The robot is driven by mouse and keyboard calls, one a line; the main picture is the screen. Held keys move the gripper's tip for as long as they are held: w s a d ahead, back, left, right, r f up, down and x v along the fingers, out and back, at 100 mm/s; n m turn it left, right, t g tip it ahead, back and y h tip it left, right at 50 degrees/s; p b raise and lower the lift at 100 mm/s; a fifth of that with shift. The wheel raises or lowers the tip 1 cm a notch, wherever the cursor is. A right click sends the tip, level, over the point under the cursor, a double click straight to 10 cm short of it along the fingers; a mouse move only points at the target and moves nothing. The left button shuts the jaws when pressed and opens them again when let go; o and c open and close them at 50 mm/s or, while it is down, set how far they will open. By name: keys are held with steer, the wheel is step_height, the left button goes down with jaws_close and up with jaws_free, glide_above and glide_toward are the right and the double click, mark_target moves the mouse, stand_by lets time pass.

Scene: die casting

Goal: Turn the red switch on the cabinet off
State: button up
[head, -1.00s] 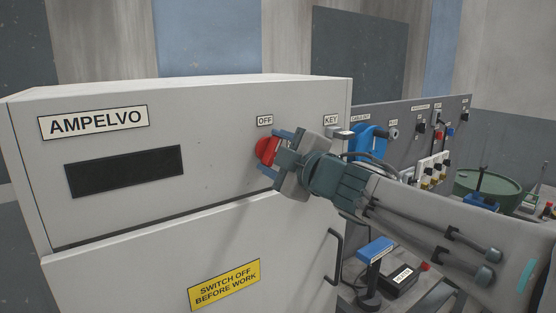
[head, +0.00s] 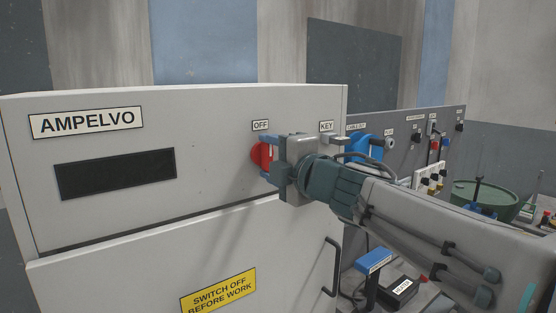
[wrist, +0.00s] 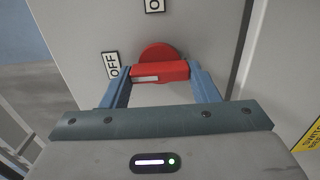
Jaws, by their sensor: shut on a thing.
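The red switch (head: 261,157) is a round knob with a raised bar on the light grey cabinet (head: 215,165), just below the OFF label (head: 261,125). My gripper (head: 271,158) is shut on the red bar, with a blue finger at each end, as the wrist view shows. In the wrist view, the bar of the switch (wrist: 172,70) lies across the picture. The white mark (wrist: 146,78) on its left half points toward the OFF label (wrist: 111,64). A second label (wrist: 154,5) is cut off at the top edge. My gripper hides part of the switch in the head view.
A KEY label (head: 327,126) and a small fitting are close to my gripper at right. A black door handle (head: 333,267) sticks out below. A grey panel (head: 400,130) with plugs and switches stands at right. The cabinet face left of the switch is free.

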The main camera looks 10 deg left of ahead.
steer(key=shift+f, duration=0.1)
steer(key=o, duration=1)
steer(key=shift+s, duration=0.1)
steer(key=v, duration=1.3)
steer(key=shift+s+d, duration=0.2)
